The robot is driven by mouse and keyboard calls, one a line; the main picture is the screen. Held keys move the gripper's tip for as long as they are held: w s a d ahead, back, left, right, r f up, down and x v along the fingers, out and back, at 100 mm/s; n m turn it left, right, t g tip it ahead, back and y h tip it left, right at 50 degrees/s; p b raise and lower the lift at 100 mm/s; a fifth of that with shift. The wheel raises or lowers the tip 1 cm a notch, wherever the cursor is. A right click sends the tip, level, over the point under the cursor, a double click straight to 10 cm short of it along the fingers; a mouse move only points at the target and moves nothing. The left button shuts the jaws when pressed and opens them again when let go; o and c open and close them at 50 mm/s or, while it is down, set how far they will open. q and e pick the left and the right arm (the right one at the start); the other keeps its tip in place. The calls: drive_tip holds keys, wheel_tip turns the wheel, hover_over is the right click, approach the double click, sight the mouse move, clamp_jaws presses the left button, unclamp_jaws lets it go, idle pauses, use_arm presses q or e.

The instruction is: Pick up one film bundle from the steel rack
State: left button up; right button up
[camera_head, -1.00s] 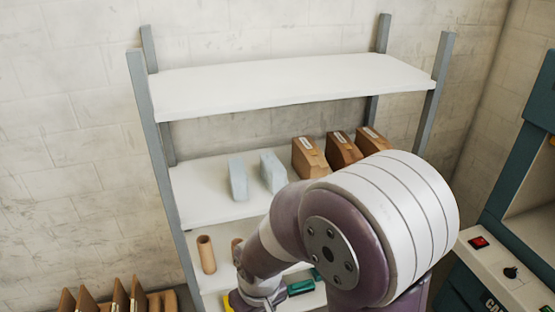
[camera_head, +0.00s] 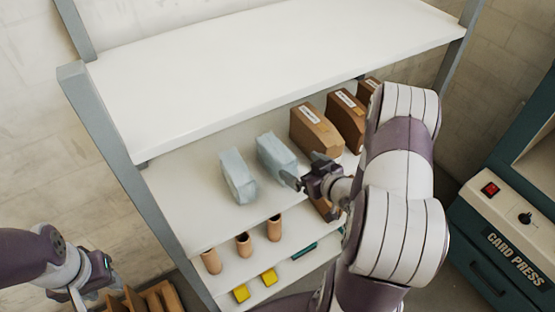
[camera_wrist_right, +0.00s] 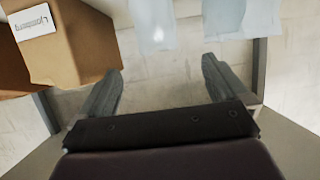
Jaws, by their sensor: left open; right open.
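Two pale blue film bundles stand on the middle shelf of the steel rack (camera_head: 105,120), a left one (camera_head: 238,176) and a right one (camera_head: 277,153). In the right wrist view two pale bundles (camera_wrist_right: 153,22) (camera_wrist_right: 228,17) show at the top, beyond the fingertips. My right gripper (camera_head: 302,171) is open and empty, at the shelf front just right of the right bundle and below a brown box. Its fingers (camera_wrist_right: 163,75) are spread with nothing between them. My left gripper (camera_head: 108,276) is open at the lower left, away from the rack.
Several brown boxes (camera_head: 316,128) stand right of the bundles; one box (camera_wrist_right: 65,45) is close to a right finger. The white upper shelf (camera_head: 270,65) overhangs them. Brown tubes (camera_head: 243,244) and yellow blocks (camera_head: 268,277) sit below. The card press (camera_head: 510,235) is at the right.

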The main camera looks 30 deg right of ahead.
drive_tip(key=p, duration=0.1)
hover_over(277, 158)
drive_tip(key=s, duration=0.5)
drive_tip(key=f, duration=0.4)
drive_tip(key=shift+w+a, duration=0.25)
drive_tip(key=shift+a, duration=0.1)
drive_tip(key=c, duration=1.3)
